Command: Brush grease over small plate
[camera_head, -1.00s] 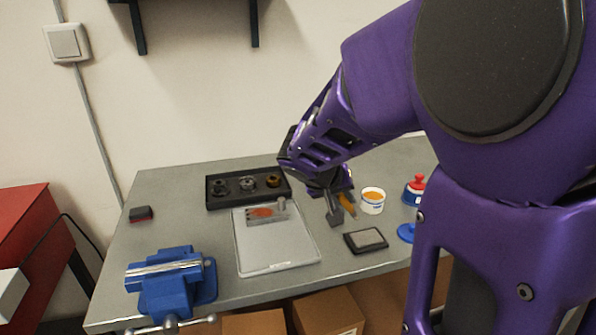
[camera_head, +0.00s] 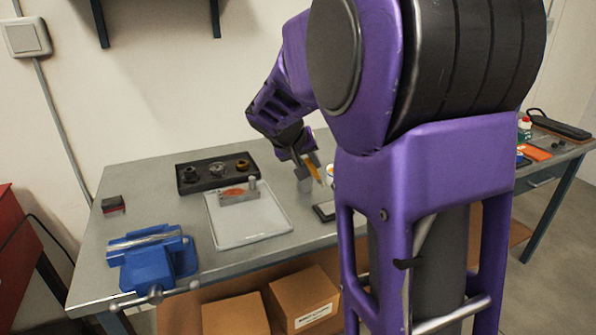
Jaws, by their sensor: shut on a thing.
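My gripper (camera_head: 307,178) is shut on a brush with an orange-yellow handle (camera_head: 314,168). It is right of the grey tray, and the bristles are too small to make out. A small metal plate (camera_head: 225,199) with an orange-red patch lies on the far part of the light grey tray (camera_head: 246,229). A small knob or post (camera_head: 252,183) stands at its right end. A white tub (camera_head: 330,171) is almost wholly hidden behind my arm. A dark-framed square pad (camera_head: 323,212) is partly hidden by my arm, near and below the gripper.
A black holder (camera_head: 204,186) with round metal parts lies behind the tray. A blue vise (camera_head: 150,262) sits at the front left, and a dark and red block (camera_head: 113,205) at the left edge. My arm hides the bench's middle right; more items lie at the far right.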

